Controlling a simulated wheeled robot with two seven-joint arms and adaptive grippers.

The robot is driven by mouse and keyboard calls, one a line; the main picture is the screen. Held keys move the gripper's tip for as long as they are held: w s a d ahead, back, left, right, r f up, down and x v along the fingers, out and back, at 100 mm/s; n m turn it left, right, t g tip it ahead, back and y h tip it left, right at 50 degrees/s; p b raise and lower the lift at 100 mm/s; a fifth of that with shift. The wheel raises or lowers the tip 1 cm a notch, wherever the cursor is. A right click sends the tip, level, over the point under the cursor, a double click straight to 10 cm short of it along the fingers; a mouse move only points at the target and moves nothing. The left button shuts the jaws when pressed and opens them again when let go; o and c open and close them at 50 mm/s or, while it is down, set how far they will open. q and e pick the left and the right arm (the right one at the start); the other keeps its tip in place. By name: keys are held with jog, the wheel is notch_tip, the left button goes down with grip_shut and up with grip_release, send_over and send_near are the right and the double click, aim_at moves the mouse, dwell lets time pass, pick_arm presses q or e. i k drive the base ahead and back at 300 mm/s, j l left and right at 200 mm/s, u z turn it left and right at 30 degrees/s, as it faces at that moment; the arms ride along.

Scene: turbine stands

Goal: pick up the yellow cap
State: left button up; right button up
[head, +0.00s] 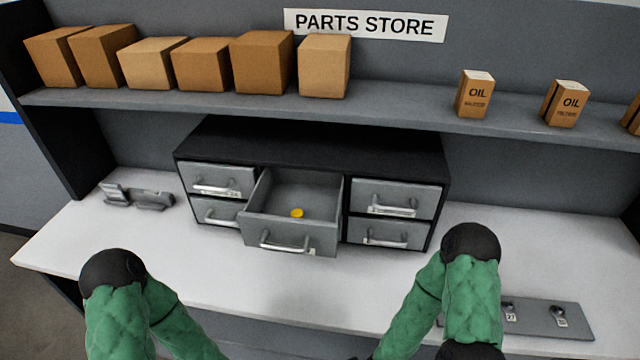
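The yellow cap (297,213) is a small round piece lying on the floor of an open grey drawer (290,237). The drawer is pulled out from the middle of a black drawer cabinet (310,150) on the white bench. Nothing covers the cap. My two green-sleeved arms come in at the lower left and lower right, in front of the bench. Both grippers are out of the picture, below its bottom edge.
Closed drawers with handles flank the open one. A grey device (137,196) lies on the white bench (130,235) at left, and a grey plate (545,318) with knobs lies at right. Cardboard boxes (262,62) and oil cartons (475,94) stand on the shelf above.

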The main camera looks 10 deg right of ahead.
aim_at(297, 213)
jog(key=l+z, duration=0.15)
jog(key=z, duration=0.8)
jog(key=j+z, duration=0.1)
jog(key=z, duration=0.8)
jog(key=u, duration=1.85)
jog(key=l+z, duration=0.15)
jog(key=z, duration=0.2)
jog(key=k+l+z, duration=0.1)
jog(key=z, duration=0.3)
jog(key=l+z, duration=0.35)
jog(key=k+j, duration=0.05)
jog(key=j, duration=0.05)
